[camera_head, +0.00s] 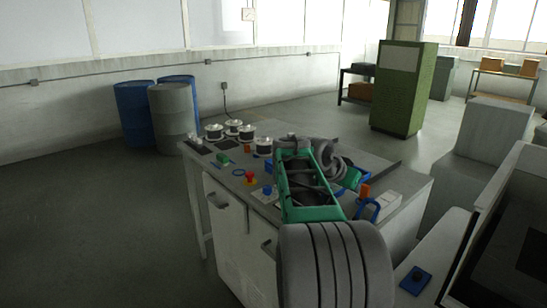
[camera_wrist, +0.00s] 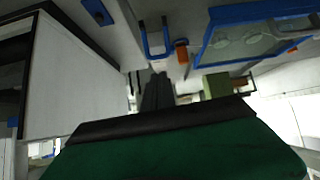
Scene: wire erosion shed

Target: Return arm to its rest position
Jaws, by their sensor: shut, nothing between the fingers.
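My arm, with its green link and grey ribbed sleeve, reaches over the workbench (camera_head: 215,165) in the head view and is bent back at a dark grey joint. The gripper cannot be made out clearly there, as the arm's own links cover that area. In the wrist view my gripper (camera_wrist: 158,92) shows as dark fingers close together, shut and empty. The fingers appear apart from the things around them. The green body below them is my own.
The bench holds several white-topped spools (camera_head: 233,127), a red button (camera_head: 250,177), an orange block (camera_head: 365,191) and a blue tray (camera_wrist: 262,38). A white machine (camera_head: 490,235) stands close at right. Drums (camera_head: 172,115) and a green cabinet (camera_head: 402,85) stand behind. Floor at left is clear.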

